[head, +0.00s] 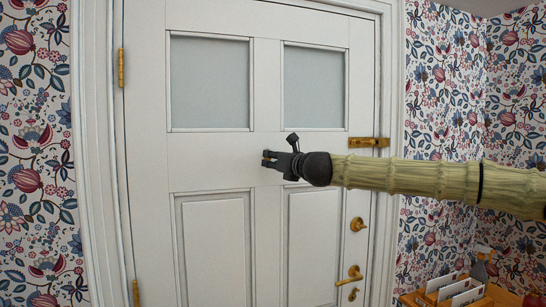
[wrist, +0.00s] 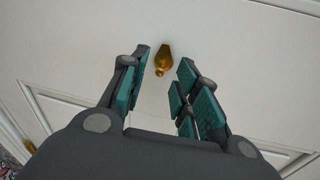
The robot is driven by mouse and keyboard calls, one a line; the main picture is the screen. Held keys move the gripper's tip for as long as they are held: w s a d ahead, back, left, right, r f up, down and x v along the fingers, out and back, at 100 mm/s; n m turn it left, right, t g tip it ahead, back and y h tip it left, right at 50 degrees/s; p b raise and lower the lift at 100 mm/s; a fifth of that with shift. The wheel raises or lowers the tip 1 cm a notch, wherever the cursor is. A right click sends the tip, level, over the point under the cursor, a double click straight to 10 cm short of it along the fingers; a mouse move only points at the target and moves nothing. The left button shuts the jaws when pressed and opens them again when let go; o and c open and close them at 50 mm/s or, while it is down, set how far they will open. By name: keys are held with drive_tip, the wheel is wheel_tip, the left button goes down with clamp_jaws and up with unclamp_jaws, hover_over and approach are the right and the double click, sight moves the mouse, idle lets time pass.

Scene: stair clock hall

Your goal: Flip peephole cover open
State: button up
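The peephole cover (wrist: 164,55) is a small brass drop-shaped piece on the white door. In the wrist view it shows between and just beyond my fingertips, with its narrow, knobbed end toward my gripper. In the head view a bit of brass (head: 268,155) shows at the end of my gripper (head: 270,158), and the rest is hidden. My gripper (wrist: 162,68) is open, with teal finger pads on both sides of the cover and nothing held. I cannot tell whether a finger touches the cover.
The white door (head: 210,160) is closed, with two frosted panes. A brass latch (head: 369,142), a round lock (head: 357,224) and a lever handle (head: 350,272) sit along its right edge. A wooden stand with letters and a spray bottle (head: 480,268) is at lower right.

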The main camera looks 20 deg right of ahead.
drive_tip(key=shift+w+a, duration=0.1)
drive_tip(key=shift+w, duration=0.35)
clamp_jaws()
